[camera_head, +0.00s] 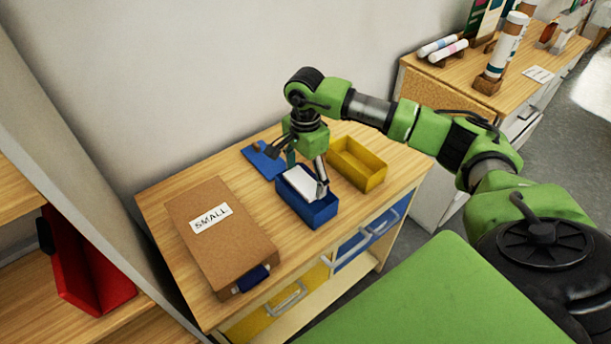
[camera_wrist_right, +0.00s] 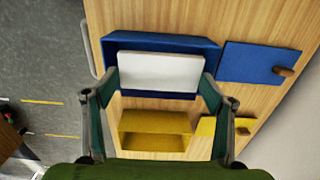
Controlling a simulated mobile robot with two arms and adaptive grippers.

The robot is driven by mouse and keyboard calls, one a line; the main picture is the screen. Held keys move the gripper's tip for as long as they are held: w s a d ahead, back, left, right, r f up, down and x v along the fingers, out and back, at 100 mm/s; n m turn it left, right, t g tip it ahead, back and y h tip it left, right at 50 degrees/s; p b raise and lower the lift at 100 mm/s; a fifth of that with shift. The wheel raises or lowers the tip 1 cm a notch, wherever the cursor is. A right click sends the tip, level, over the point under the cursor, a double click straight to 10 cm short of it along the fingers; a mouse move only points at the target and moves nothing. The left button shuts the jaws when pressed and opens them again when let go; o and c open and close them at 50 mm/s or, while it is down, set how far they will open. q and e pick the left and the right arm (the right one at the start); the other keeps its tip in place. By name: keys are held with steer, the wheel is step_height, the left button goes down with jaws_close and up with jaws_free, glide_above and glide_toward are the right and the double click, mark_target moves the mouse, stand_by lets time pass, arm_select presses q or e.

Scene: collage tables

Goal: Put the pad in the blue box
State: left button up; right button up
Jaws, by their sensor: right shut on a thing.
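The white pad (camera_head: 301,182) is between the fingers of my right gripper (camera_head: 306,172), which is shut on it. It sits at the opening of the blue box (camera_head: 312,215); I cannot tell how far inside it is or whether it touches the box. In the right wrist view the pad (camera_wrist_right: 160,70) lies between the two fingertips (camera_wrist_right: 160,80) and covers part of the blue box (camera_wrist_right: 150,40). My left gripper is not in view.
A yellow box (camera_head: 362,177) stands right beside the blue box. A blue lid (camera_head: 262,160) with a wooden knob lies behind. A brown case labelled SMALL (camera_head: 225,250) fills the table's left side. A second table (camera_head: 520,85) stands at the back right.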

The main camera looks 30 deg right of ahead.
steer(key=shift+f+b, duration=0.2)
steer(key=shift+b, duration=0.15)
stand_by(0.6)
steer(key=o, duration=1.2)
steer(key=shift+o, duration=0.6)
steer(key=shift+r, duration=0.1)
steer(key=shift+r+p, duration=1.85)
steer(key=shift+r, duration=1.6)
